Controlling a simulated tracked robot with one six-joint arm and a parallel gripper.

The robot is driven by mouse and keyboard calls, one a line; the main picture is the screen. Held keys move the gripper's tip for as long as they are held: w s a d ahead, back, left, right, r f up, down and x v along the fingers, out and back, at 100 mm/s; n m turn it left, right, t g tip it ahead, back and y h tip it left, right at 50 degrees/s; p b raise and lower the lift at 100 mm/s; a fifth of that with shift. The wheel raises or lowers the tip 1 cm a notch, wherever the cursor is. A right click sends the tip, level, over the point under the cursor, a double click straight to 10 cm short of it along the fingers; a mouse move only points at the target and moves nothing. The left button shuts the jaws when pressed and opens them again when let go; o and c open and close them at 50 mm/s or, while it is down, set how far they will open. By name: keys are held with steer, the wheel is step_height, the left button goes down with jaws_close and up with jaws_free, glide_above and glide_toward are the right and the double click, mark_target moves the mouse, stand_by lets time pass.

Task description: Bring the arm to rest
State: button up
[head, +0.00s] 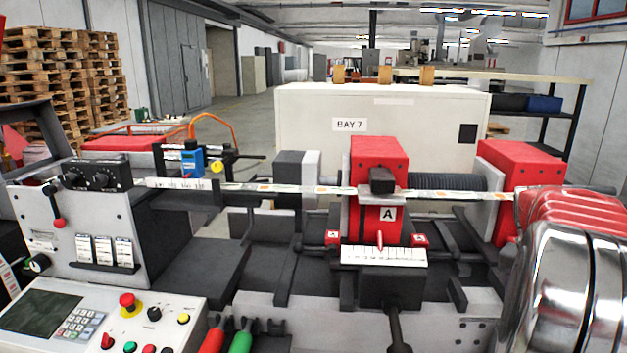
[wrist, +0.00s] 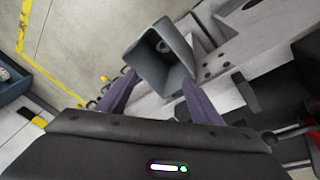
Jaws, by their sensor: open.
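My gripper (wrist: 158,76) shows in the wrist view with its two dark purple fingers spread apart and nothing held between them. Past the fingertips is a grey square open-topped holder (wrist: 183,78) with a small round thing inside. I cannot tell how far below the fingers it is. The gripper is not seen in the head view. There the label rewinder (head: 200,270) fills the front, with a pale label web (head: 260,188) running across it and a red block marked A (head: 365,215) at the middle.
A control panel (head: 45,310) with a red stop button is at the front left. A white cabinet marked BAY 7 (head: 420,115) stands behind the machine. Pallets (head: 105,75) are stacked at the back left. Yellow floor lines (wrist: 22,40) and open floor show in the wrist view.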

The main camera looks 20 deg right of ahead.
steer(key=w+a+n+t, duration=0.1)
steer(key=a+n, duration=0.1)
steer(key=a, duration=0.6)
steer(key=w+a+n+t, duration=0.1)
steer(key=w+a+n, duration=0.1)
steer(key=a, duration=0.6)
steer(key=w+a+f+n+t, duration=0.1)
steer(key=a+n, duration=0.3)
steer(key=a, duration=0.5)
steer(key=shift+w+y, duration=0.3)
steer(key=shift+w, duration=0.2)
steer(key=s+a+r+n+t+y, duration=0.1)
steer(key=a+n+t, duration=0.1)
steer(key=a, duration=0.8)
steer(key=s+a+n+t+y, duration=0.1)
steer(key=a+n, duration=0.4)
steer(key=a, duration=0.6)
steer(key=shift+s+a+r+t, duration=0.2)
steer(key=shift+s+r+t, duration=0.2)
steer(key=shift+s, duration=0.35)
steer(key=shift+c, duration=0.2)
